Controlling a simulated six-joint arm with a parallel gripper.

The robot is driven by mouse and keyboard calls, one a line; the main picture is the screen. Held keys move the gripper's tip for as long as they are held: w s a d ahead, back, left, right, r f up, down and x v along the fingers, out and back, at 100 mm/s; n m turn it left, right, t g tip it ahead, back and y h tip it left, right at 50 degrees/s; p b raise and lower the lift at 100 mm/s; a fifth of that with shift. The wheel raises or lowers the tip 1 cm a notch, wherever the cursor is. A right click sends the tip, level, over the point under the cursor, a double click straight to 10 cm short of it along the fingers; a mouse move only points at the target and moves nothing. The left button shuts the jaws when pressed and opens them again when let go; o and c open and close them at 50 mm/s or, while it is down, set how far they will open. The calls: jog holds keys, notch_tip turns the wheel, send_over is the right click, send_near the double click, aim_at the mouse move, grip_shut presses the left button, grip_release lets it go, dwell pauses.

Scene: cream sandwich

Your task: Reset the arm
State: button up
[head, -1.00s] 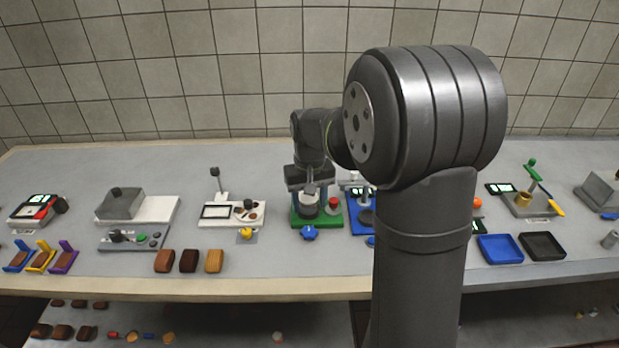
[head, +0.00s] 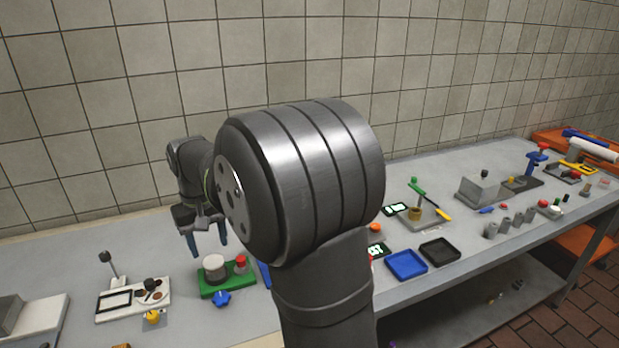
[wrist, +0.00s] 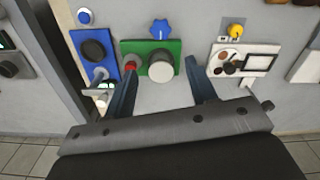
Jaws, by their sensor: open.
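My gripper (head: 205,240) is open and empty, held above the table beside the green station in the head view. It also shows in the wrist view (wrist: 158,98), its two blue fingers apart with a white round cylinder (wrist: 161,68) seen between and beyond them. That cylinder stands on the green base (wrist: 140,47), which has a red button (wrist: 131,66) and a blue star knob (wrist: 160,28). In the head view the green base (head: 232,283) lies below and right of the fingers. My arm hides the table behind it.
A white board (head: 133,300) with a black frame and small cups stands to the left. Blue (head: 406,264) and black (head: 440,252) trays lie to the right. A blue-based station (wrist: 95,52) sits beside the green one. Further devices stand along the long table (head: 480,240).

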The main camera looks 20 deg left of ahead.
aim_at(222, 298)
jog(key=shift+f, duration=0.1)
notch_tip(222, 298, down, 17)
jog(key=shift+f, duration=0.1)
dwell(0.5)
